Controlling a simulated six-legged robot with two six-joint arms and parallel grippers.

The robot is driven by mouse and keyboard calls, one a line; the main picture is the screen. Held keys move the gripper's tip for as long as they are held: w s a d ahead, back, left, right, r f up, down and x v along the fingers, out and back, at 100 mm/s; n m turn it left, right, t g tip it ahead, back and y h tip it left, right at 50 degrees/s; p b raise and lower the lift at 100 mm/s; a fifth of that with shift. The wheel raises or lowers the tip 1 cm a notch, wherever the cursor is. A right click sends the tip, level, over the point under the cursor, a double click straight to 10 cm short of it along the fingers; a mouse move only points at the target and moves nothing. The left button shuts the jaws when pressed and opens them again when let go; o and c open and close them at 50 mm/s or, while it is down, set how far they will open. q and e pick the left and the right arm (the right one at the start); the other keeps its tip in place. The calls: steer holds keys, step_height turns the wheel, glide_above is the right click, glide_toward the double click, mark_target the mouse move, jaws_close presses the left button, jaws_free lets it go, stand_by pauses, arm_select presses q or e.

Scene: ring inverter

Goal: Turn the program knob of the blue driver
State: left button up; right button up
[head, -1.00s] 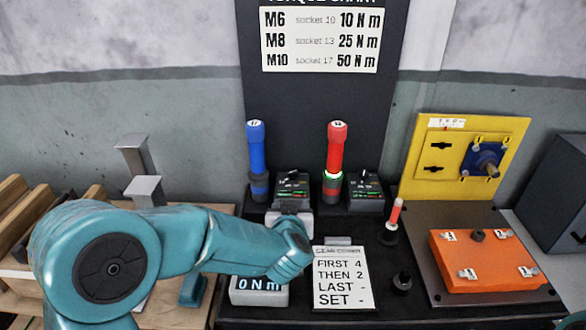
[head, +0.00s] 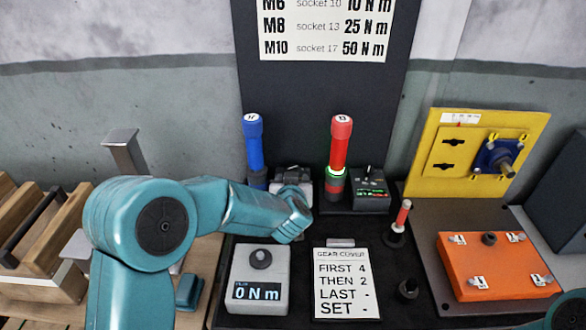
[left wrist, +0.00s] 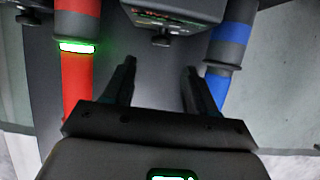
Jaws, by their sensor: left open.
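The blue driver (head: 254,145) stands upright at the back, left of the red driver. It also shows at the right of the left wrist view (left wrist: 229,55). Its dark control box (left wrist: 170,10) is at the top of the left wrist view and is mostly hidden behind my wrist in the head view. The small dark program knob (left wrist: 160,41) sticks out of the box's lower edge there. My left gripper (left wrist: 159,72) is open and empty, its two fingers either side of the knob's line, with the knob just beyond the tips. My right gripper is not in view.
The red driver (head: 340,145) with a green-lit ring and its own box (head: 370,197) stand close by. A grey meter reading 0 N m (head: 258,291) and a card (head: 344,290) lie in front. An orange case (head: 492,265) and a yellow panel (head: 430,170) are at the right.

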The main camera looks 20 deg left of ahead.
mark_target(293, 167)
arm_select(q)
steer(key=p+x, duration=0.1)
steer(key=x, duration=0.7)
steer(key=shift+w+a, duration=0.25)
steer(key=shift+w, duration=0.1)
steer(key=shift+f, duration=0.1)
steer(key=c, duration=1)
